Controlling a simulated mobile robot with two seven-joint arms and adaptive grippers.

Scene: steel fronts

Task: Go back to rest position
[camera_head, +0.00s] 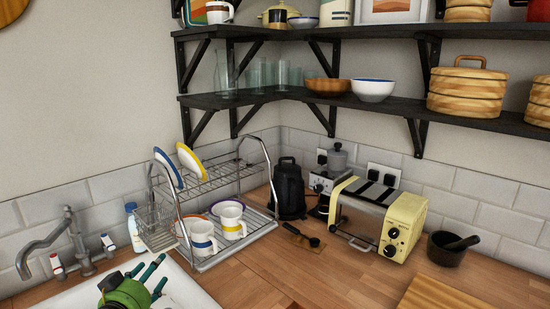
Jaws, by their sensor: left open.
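My left gripper (150,277) is at the bottom left of the head view, with a green body and dark teal fingers. It is over the white sink (190,290), and its fingers are open with nothing seen between them. Its lower part is cut off by the picture's bottom edge. My right gripper is not in view.
A dish rack (202,263) with plates and mugs stands beside the sink, near a tap (62,240) and bottle (134,225). The front wooden counter (290,275) is mostly clear.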

